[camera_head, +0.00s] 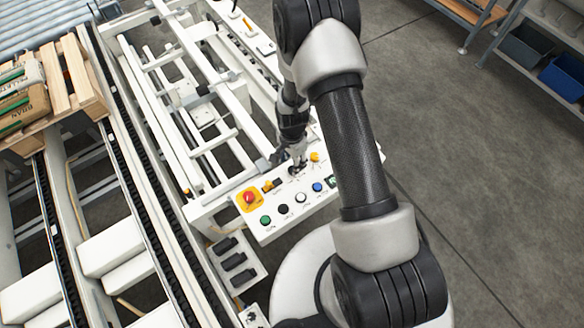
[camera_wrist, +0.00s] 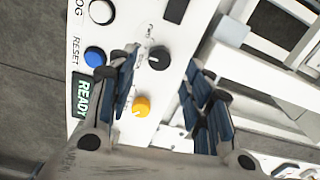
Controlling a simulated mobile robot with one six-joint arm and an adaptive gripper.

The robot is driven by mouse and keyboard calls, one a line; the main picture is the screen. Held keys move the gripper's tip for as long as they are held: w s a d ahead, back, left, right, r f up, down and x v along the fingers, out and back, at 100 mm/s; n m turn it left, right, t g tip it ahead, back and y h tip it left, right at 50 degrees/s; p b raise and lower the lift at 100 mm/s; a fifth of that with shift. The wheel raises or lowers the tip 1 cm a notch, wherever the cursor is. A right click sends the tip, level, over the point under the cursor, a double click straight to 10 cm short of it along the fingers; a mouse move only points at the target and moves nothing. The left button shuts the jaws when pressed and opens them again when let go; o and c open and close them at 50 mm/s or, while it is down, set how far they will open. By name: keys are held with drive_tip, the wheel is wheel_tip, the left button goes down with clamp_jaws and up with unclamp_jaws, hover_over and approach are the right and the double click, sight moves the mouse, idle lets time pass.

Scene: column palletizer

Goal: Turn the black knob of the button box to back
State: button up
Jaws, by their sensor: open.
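The white button box (camera_head: 284,219) lies below my arm in the head view. In the wrist view its face (camera_wrist: 130,22) carries the black knob (camera_wrist: 159,57), which has a small white mark on its lower left side. My gripper (camera_wrist: 162,64) is open, with one finger on each side of the black knob; I cannot tell whether either touches it. In the head view my gripper (camera_head: 297,166) points down at the panel and hides the knob there. A yellow knob (camera_wrist: 141,105) sits near the black one, also between the fingers.
A red emergency stop (camera_head: 250,198), a green button (camera_head: 265,219) and a blue button (camera_wrist: 95,56) are on the same panel. A lit READY display (camera_wrist: 82,97) is beside the blue button. White conveyor frames (camera_head: 205,150) stand left of the box. Open floor (camera_head: 450,150) lies to the right.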

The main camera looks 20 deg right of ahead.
wheel_tip(320, 180, down, 5)
drive_tip(key=shift+r+b, duration=0.1)
drive_tip(key=shift+b, duration=0.2)
drive_tip(key=c, duration=1.1)
